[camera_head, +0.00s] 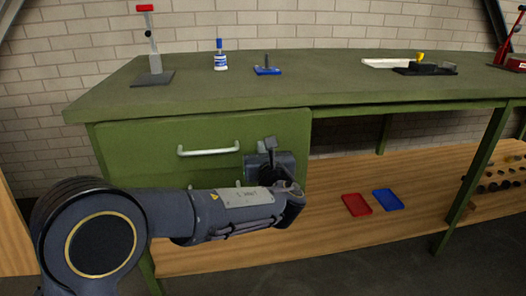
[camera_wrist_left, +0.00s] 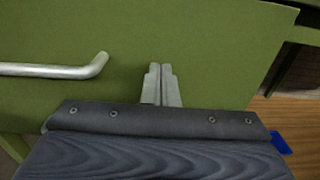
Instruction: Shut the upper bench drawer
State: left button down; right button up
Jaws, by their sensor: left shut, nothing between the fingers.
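The green upper bench drawer (camera_head: 225,132) is under the left end of the bench top, with a pale bar handle (camera_head: 208,150) on its front. In the head view its front looks about level with the bench frame; I cannot tell if a small gap is left. My left gripper (camera_head: 268,143) is in front of the right part of the drawer front, right of the handle. In the left wrist view the shut, empty fingers (camera_wrist_left: 161,84) point at the green front (camera_wrist_left: 200,40), with the handle (camera_wrist_left: 60,70) to their left. Contact is unclear. My right gripper is not in view.
The green bench top (camera_head: 300,88) carries a red-topped stand (camera_head: 152,60), a white and blue bottle (camera_head: 220,60) and a blue-based tool (camera_head: 267,70). A red tray (camera_head: 356,204) and a blue tray (camera_head: 388,199) lie on the wooden lower shelf. Space under the bench's right is open.

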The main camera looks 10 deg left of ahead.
aim_at(259, 139)
pick_arm(q)
jog(key=p+x, duration=0.1)
jog(key=x, duration=0.3)
jog(key=shift+w+a, duration=0.1)
jog(key=shift+w, duration=0.2)
jog(key=shift+a+r, duration=0.15)
jog(key=shift+r, duration=0.1)
